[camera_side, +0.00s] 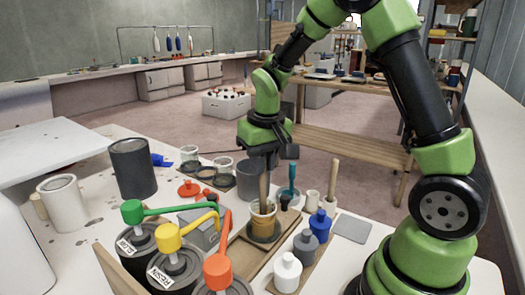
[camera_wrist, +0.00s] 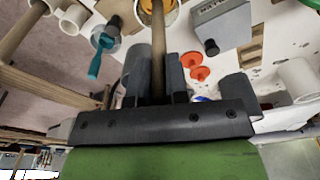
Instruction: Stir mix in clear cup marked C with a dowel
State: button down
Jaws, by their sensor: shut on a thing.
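A wooden dowel (camera_side: 263,188) stands nearly upright, held in my gripper (camera_side: 268,162). Its lower end is inside a cup (camera_side: 263,224) with an orange-tan band, which sits on a dark round pad on a wooden tray. No letter C can be read on the cup. In the wrist view my gripper (camera_wrist: 157,75) is shut on the dowel (camera_wrist: 157,35), which runs away from the jaws towards the rim of the cup (camera_wrist: 172,14). The mix is mostly hidden, and the dowel's tip cannot be seen.
Pump cans with green, yellow and orange (camera_side: 217,270) heads crowd the front left. White (camera_side: 287,272), grey (camera_side: 305,246) and blue (camera_side: 320,224) bottles stand close on the cup's right. A teal-handled tool (camera_side: 291,183) and another dowel (camera_side: 332,180) rise behind. A grey pad (camera_side: 352,228) lies right.

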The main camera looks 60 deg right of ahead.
jog(key=shift+f, duration=1.9)
